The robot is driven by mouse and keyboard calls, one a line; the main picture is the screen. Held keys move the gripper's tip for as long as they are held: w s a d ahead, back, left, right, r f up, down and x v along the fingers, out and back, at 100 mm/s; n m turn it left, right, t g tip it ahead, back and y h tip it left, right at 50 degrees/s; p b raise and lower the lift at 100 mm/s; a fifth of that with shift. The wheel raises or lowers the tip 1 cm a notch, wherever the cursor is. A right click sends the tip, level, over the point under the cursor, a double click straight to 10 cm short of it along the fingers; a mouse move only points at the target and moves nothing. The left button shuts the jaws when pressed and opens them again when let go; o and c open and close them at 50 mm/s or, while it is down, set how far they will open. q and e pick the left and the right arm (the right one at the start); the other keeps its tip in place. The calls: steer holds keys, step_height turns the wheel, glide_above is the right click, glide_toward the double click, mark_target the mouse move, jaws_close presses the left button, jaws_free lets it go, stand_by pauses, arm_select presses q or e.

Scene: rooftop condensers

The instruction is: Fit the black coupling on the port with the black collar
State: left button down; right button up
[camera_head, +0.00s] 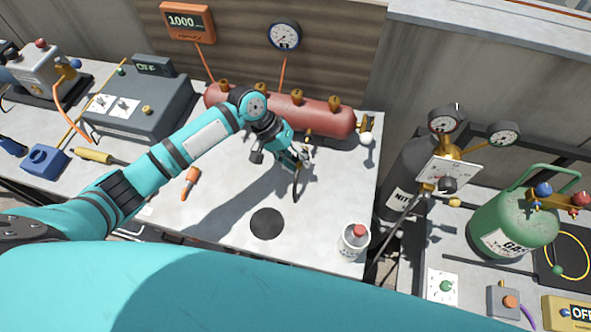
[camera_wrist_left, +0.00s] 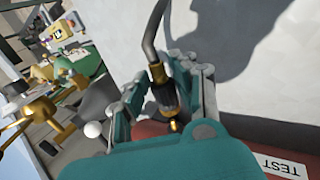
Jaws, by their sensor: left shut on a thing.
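My left gripper (camera_head: 300,157) is over the white bench, just in front of the red manifold (camera_head: 330,122). It is shut on the black coupling, which shows in the left wrist view (camera_wrist_left: 164,95) as a black and brass piece between the fingers. A dark hose (camera_wrist_left: 150,45) runs from the coupling and shows in the head view (camera_head: 296,188). Its brass tip points at the red manifold; I cannot tell whether they touch. Several brass ports (camera_head: 297,96) stand along the manifold's top. I cannot make out a black collar. My right gripper is not in view.
An orange-handled tool (camera_head: 190,183) and a dark round disc (camera_head: 267,223) lie on the bench. A grey box (camera_head: 140,100) stands left. Gas cylinders (camera_head: 510,222) stand right.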

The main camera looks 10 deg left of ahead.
arm_select(q)
steer(key=shift+w+f+b, duration=0.15)
steer(key=shift+w+b, duration=0.15)
steer(key=shift+w, duration=0.15)
steer(key=shift+r, duration=0.2)
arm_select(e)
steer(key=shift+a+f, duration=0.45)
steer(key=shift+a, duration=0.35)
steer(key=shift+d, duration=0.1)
arm_select(q)
steer(key=shift+r+p, duration=0.1)
steer(key=shift+p, duration=0.5)
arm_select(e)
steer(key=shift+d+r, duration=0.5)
arm_select(q)
steer(key=shift+p, duration=0.45)
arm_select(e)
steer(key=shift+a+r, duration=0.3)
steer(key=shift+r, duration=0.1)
arm_select(q)
steer(key=shift+w, duration=0.55)
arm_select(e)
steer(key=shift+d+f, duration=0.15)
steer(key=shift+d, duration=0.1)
arm_select(q)
steer(key=shift+w+b, duration=0.35)
steer(key=shift+w, duration=0.5)
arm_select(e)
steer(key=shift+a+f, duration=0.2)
